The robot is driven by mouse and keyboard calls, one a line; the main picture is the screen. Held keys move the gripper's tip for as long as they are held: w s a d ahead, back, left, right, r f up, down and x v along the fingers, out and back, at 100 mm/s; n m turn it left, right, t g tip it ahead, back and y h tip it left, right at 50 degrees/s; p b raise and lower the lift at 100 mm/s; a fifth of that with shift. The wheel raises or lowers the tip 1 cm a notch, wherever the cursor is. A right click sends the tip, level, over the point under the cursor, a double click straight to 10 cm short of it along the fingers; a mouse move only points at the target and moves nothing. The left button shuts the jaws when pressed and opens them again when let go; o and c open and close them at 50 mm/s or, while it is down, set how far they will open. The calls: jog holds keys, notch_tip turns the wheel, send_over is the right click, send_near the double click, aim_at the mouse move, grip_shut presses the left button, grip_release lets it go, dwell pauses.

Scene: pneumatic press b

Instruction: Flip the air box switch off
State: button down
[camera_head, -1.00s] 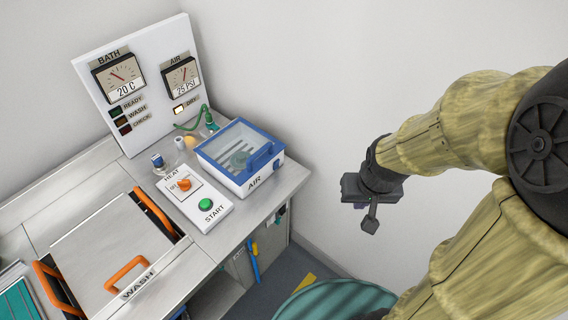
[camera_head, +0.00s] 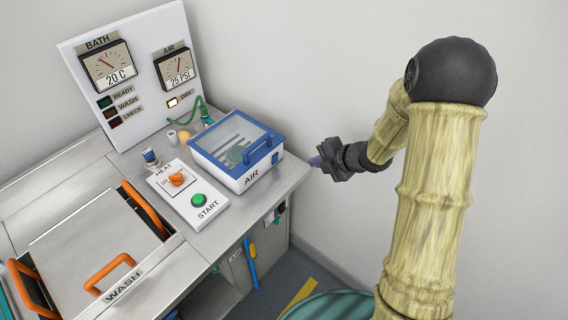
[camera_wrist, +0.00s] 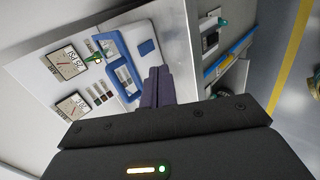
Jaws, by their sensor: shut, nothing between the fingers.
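The air box (camera_head: 235,181), white with a blue-framed clear lid, is labelled AIR and stands on the counter's right corner. Its lid looks shut. It also shows in the wrist view, where its blue frame (camera_wrist: 113,46) is left of the fingers. My gripper (camera_head: 316,161) is right of the box, apart from it and beyond the counter edge. In the wrist view its fingers (camera_wrist: 158,72) are together and empty, pointing toward the box and counter edge. A small dark fixture with teal parts (camera_head: 280,213) is on the counter's right side. I cannot tell which part is the switch.
The panel with HEAT knob (camera_head: 176,180) and green START button (camera_head: 199,199) is left of the box. A gauge board (camera_head: 137,75) stands behind; its air gauge reads 25 PSI. A blue handle (camera_head: 251,262) hangs on the cabinet side.

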aim_at(276, 159)
jog(key=shift+s+a+f+n, duration=0.15)
jog(key=shift+a+n, duration=0.1)
jog(key=shift+n, duration=0.15)
jog(key=x, duration=0.9)
jog(key=shift+a+f, duration=0.2)
jog(key=shift+a, duration=0.1)
jog(key=w+a, duration=0.1)
jog(key=w+a+p, duration=0.1)
jog(key=shift+w+a+r, duration=0.15)
jog(key=shift+a, duration=0.25)
jog(key=shift+w+a, duration=0.3)
jog(key=shift+a+r, duration=0.1)
